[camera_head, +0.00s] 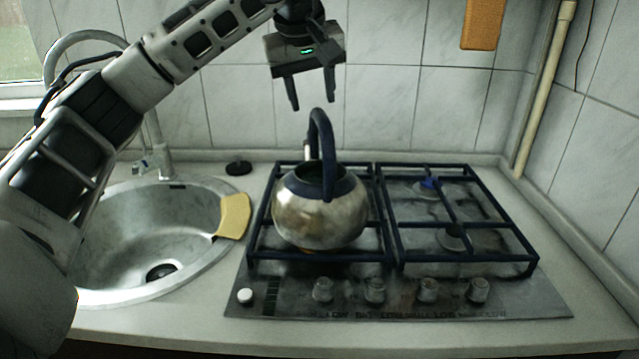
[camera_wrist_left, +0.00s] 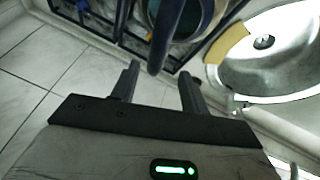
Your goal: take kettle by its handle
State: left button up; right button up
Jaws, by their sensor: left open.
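The kettle (camera_head: 318,212) is a round metal one with a dark rim and a tall dark arched handle (camera_head: 327,150). It stands upright on the left grate of the stove. My left gripper (camera_head: 312,100) is open and empty, pointing down above the kettle, with its fingertips a little higher than the handle's top in the head view. In the left wrist view the open fingers of my left gripper (camera_wrist_left: 158,82) show, with the dark handle (camera_wrist_left: 165,35) just beyond them and apart from them. My right gripper is not in view.
The right grate of the stove (camera_head: 465,262) is empty. The tiled wall (camera_head: 380,110) stands close behind. An orange board (camera_head: 483,24) hangs on it.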

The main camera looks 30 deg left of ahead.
aim_at(318, 112)
pick_arm(q)
jog(key=x, duration=0.7)
jog(key=shift+w+d+f+p, duration=0.25)
jog(key=shift+w+f+p, duration=0.05)
jog(key=shift+f+p, duration=0.1)
jog(key=c, duration=1)
jog(key=shift+r, duration=0.1)
jog(key=shift+r, duration=0.15)
dwell(0.4)
